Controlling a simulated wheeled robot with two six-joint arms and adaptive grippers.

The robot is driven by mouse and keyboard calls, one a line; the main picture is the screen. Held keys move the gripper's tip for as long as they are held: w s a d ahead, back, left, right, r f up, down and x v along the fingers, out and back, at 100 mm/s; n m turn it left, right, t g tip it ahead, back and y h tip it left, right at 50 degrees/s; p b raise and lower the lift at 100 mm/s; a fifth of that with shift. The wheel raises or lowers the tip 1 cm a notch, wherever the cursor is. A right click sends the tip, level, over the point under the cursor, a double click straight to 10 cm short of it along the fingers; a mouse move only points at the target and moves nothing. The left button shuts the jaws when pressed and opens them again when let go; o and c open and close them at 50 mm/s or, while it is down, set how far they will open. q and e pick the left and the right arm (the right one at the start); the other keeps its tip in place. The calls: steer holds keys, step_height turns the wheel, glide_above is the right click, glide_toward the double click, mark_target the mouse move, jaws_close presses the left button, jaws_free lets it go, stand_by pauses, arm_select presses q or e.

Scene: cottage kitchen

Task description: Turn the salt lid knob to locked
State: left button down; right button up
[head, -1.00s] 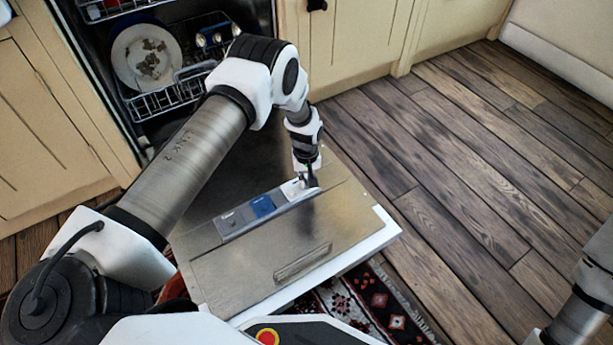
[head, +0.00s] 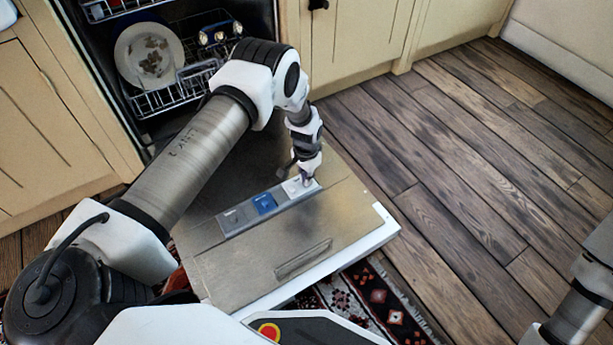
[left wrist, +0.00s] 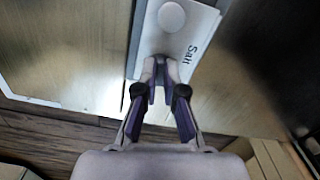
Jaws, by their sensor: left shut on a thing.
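The salt lid (head: 293,187) is the white square at the right end of the strip on the open dishwasher door. In the left wrist view the white lid (left wrist: 192,35) shows a "Salt" label and a pale round disc (left wrist: 171,17). My left gripper (head: 307,181) is at the lid's right end, pointing down. In the left wrist view its fingertips (left wrist: 161,76) are close together at the lid's near end, shut on the salt lid knob. The knob is mostly hidden between them, so its angle cannot be read. My right gripper is out of view.
The dishwasher door (head: 220,268) lies open and flat, with a blue lid (head: 264,203) and a grey lid (head: 234,219) beside the salt lid. The lower rack (head: 165,112) holds a dirty plate (head: 148,55). Wooden floor (head: 470,170) is clear at right.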

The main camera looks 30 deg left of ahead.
arm_select(q)
steer(key=shift+f+m, duration=0.1)
steer(key=shift+m, duration=1.2)
steer(key=c, duration=1.3)
jaws_free()
step_height(320, 180, up, 12)
steer(key=shift+r, duration=0.1)
